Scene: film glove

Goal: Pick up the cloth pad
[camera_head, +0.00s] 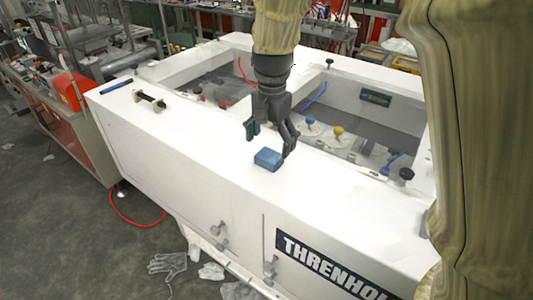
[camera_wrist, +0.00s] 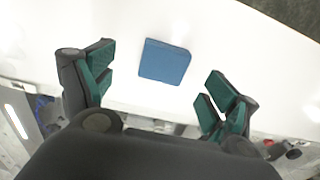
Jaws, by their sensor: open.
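The cloth pad (camera_head: 268,159) is a small blue block lying flat on the white top of the machine, near its front edge. In the wrist view the pad (camera_wrist: 164,62) shows as a blue square, beyond the fingertips and roughly between them sideways. My gripper (camera_head: 270,141) is open, with dark fingers and green inner pads, just above and behind the pad in the head view. Its two fingers (camera_wrist: 157,88) stand wide apart and nothing is between them. I cannot tell the exact height of the fingertips over the surface.
The white surface (camera_head: 200,140) around the pad is clear. Behind it are open wells with blue and yellow knobs (camera_head: 338,130). A black-ended spool (camera_head: 149,100) and a blue bar (camera_head: 116,86) lie at the left. A black knob (camera_head: 406,174) stands right. Gloves (camera_head: 168,264) lie on the floor.

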